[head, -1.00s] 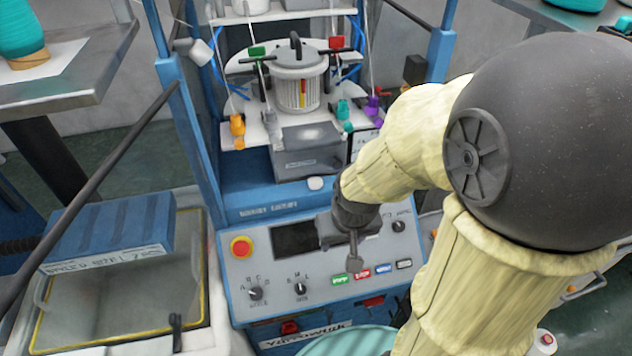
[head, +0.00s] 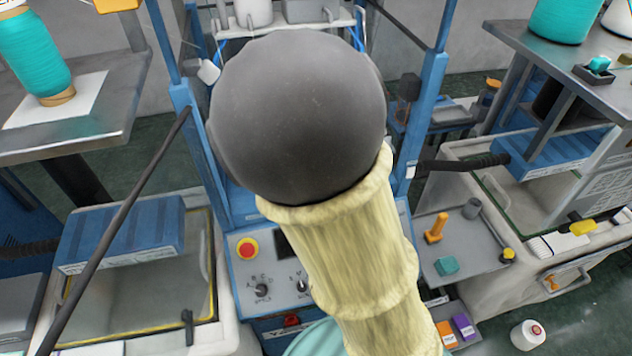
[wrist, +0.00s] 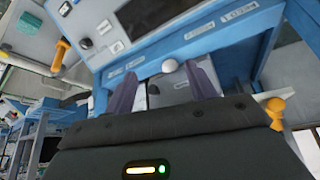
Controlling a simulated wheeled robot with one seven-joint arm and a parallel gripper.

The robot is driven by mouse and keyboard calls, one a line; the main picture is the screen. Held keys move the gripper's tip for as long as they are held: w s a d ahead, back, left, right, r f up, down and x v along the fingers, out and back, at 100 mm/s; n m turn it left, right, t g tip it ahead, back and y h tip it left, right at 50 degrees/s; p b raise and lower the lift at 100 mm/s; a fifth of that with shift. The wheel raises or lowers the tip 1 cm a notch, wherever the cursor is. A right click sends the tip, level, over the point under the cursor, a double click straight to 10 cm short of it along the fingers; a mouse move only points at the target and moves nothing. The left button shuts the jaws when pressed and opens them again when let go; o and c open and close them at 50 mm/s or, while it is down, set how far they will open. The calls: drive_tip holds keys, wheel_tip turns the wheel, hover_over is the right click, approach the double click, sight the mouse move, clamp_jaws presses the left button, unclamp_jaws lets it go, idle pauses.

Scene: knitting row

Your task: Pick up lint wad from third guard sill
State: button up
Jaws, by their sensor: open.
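A small, round, whitish lint wad (wrist: 169,65) sits at the edge of a blue machine sill (wrist: 135,63) in the wrist view. My gripper (wrist: 163,80) points toward it with its two dark purple-grey fingers apart. The wad shows in the gap between the fingers, nearer the right one, and I see no contact; the distance left to it is hard to judge. In the head view my arm covers the wad, my gripper and most of the sill.
The grey control panel with a red stop button (head: 247,248) is below the sill. A blue post (head: 197,150) and another blue post (head: 428,110) flank the machine. A glass-lidded bin (head: 150,290) stands left, a small grey side tray (head: 470,235) right.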

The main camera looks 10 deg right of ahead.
drive_tip(key=r, duration=0.1)
drive_tip(key=w+r+t+p, duration=0.1)
drive_tip(key=r, duration=0.1)
drive_tip(key=w+a+r+t+h, duration=0.1)
drive_tip(key=r, duration=0.1)
drive_tip(key=shift+w+m, duration=0.2)
drive_tip(key=shift+m, duration=0.2)
drive_tip(key=shift+f, duration=0.1)
drive_tip(key=b+x, duration=0.5)
drive_tip(key=x, duration=0.7)
drive_tip(key=shift+d+f, duration=0.1)
drive_tip(key=shift+p+x, duration=0.35)
drive_tip(key=shift+x, duration=2.3)
drive_tip(key=shift+s, duration=0.15)
